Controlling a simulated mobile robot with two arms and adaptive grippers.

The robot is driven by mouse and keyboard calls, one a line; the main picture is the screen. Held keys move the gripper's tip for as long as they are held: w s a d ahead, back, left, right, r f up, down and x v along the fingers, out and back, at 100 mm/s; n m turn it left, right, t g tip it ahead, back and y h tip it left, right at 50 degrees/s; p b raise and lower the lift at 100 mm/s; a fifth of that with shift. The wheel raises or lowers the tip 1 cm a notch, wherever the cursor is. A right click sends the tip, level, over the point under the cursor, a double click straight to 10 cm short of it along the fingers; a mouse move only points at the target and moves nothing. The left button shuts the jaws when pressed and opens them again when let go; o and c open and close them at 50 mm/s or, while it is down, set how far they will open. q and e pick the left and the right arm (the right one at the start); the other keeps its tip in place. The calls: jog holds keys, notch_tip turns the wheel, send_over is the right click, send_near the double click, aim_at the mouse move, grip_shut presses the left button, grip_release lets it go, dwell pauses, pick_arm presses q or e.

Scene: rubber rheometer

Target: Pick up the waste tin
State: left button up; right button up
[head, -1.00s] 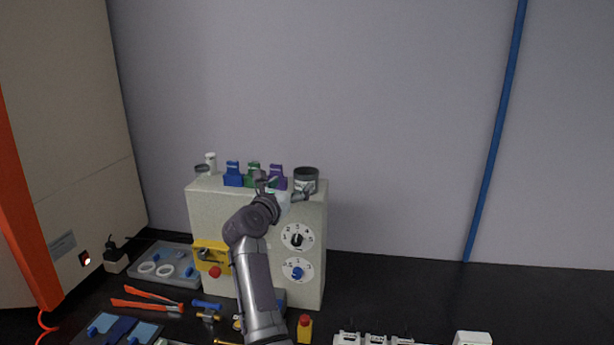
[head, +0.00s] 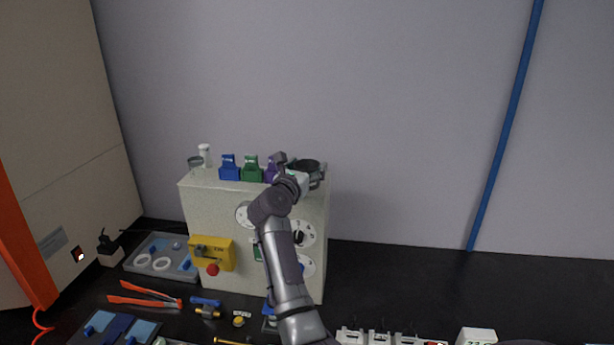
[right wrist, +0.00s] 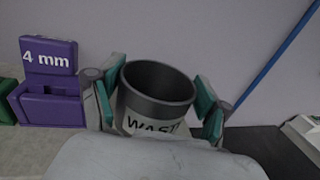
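The waste tin (head: 308,166) is a dark grey, open-topped cup with a white WASTE label. It stands at the right end of the top of the cream cabinet (head: 225,200). My right gripper (head: 299,173) is at the tin, with its arm partly covering the cabinet front. In the right wrist view, the green-padded fingers of this gripper (right wrist: 158,98) stand on either side of the tin (right wrist: 155,82), spread and tilted outward. Firm contact of the pads is not clear. The tin's lower part is hidden by my gripper body. My left gripper is not in view.
A purple 4 mm block (right wrist: 50,95) stands close left of the gripper. Green (head: 251,169) and blue (head: 229,168) blocks and a small white-capped bottle (head: 205,155) are further left on the cabinet. Tools and trays lie on the black bench (head: 400,285).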

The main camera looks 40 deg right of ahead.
jog(key=shift+s+a+r, duration=0.2)
jog(key=shift+c, duration=2.5)
jog(key=shift+w+f, duration=0.1)
jog(key=shift+w, duration=0.05)
jog(key=shift+c, duration=0.6)
jog(key=shift+w+d+f, duration=0.1)
jog(key=shift+w+d, duration=0.05)
jog(key=shift+r+b, duration=0.4)
jog(key=shift+r, duration=0.3)
notch_tip(320, 180, up, 3)
jog(key=shift+f+b, duration=0.1)
jog(key=shift+b, duration=0.65)
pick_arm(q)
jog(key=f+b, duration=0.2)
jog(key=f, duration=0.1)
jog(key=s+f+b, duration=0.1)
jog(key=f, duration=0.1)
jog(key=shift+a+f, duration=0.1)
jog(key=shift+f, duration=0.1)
pick_arm(e)
jog(key=s+a+r, duration=0.2)
jog(key=s+r, duration=0.4)
jog(key=s, duration=0.5)
jog(key=shift+s+a+r, duration=0.3)
jog(key=shift+r, duration=0.1)
